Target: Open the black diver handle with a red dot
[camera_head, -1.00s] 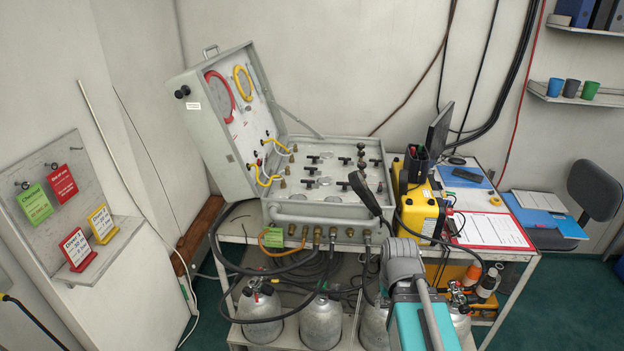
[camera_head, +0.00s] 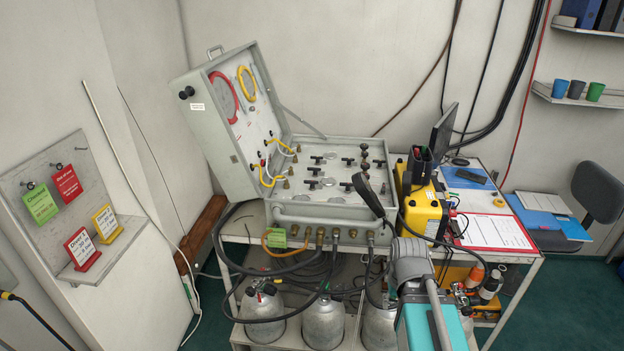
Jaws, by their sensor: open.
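The open grey diver air panel case (camera_head: 284,207) stands on the table in the middle of the view. Its top carries several black T-shaped handles, among them one at the left rear (camera_head: 317,160) and one at the rear centre (camera_head: 348,161). Black knobs (camera_head: 365,154) stand in a column at the right. No red dot is clear at this size, so I cannot tell which handle bears it. My arm, grey and teal, rises from the bottom right in front of the table.
The raised lid (camera_head: 213,130) stands at the left. A yellow box (camera_head: 424,212) is close on the right. Black hoses (camera_head: 222,248) and gas cylinders (camera_head: 322,322) fill the space below the front edge.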

